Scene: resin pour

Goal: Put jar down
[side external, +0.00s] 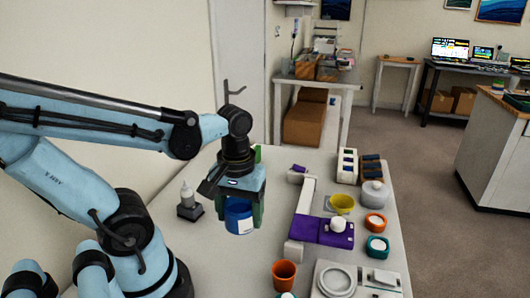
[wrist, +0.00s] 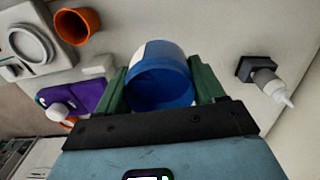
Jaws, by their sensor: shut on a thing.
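The jar (side external: 238,218) is blue with a white label and is held between the green fingers of my gripper (side external: 248,212). In the wrist view the jar (wrist: 160,77) sits between the two green fingers (wrist: 162,88), and I see into its open, blue inside. My gripper is shut on it. In the side view the jar is over the left part of the white table (side external: 240,270). I cannot tell whether its base touches the table.
A dropper bottle on a dark stand (side external: 188,204) is left of the jar. A purple-topped device (side external: 322,231), a yellow cup (side external: 342,203), an orange cup (side external: 284,273) and a scale (side external: 335,280) stand to the right. Table around the jar is clear.

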